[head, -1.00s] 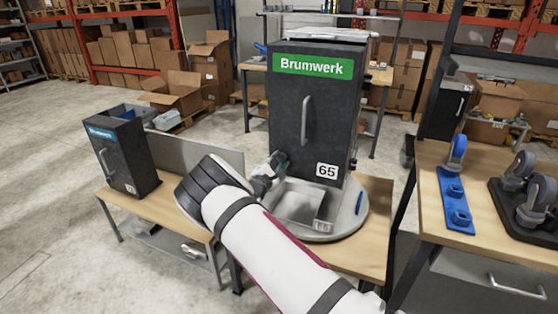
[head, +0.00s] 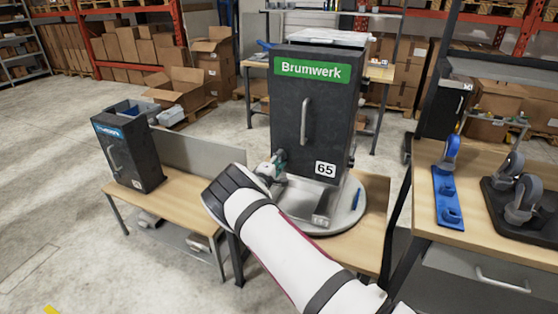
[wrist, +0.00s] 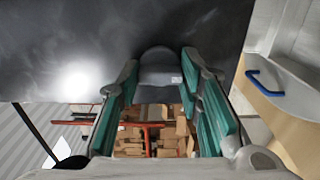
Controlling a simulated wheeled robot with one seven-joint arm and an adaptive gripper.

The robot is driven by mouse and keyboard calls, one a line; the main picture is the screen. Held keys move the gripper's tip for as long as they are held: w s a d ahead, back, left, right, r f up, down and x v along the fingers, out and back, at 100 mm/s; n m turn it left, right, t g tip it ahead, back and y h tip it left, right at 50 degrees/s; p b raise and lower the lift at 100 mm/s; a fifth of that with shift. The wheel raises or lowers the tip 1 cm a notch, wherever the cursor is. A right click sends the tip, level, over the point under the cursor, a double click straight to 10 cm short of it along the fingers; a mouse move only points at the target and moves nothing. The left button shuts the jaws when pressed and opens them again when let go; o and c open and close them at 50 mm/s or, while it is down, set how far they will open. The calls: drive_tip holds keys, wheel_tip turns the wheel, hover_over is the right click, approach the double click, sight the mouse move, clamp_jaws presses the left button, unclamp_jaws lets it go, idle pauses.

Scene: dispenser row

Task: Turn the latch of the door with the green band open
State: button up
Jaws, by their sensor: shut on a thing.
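The dark cabinet door (head: 290,125) with the green band (head: 312,70) reading "Brumwerk" faces me in the head view. It has a vertical grey bar handle (head: 306,121) and a "65" label. My gripper (head: 274,167) is at its lower left edge. In the wrist view its green-padded fingers (wrist: 160,78) stand either side of a grey rounded latch (wrist: 159,64) on the dark surface, and are shut on it. The head view hides most of the latch behind the gripper, so its angle is unclear. The door looks closed.
The cabinet stands on a round grey plate (head: 342,221) with a blue bar (head: 356,198) at right. A smaller dark cabinet (head: 128,152) with a blue band stands left.

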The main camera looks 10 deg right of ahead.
drive_tip(key=shift+r, duration=0.1)
idle(0.3)
drive_tip(key=o, duration=1.2)
drive_tip(key=shift+c, duration=0.2)
drive_tip(key=v, duration=1.2)
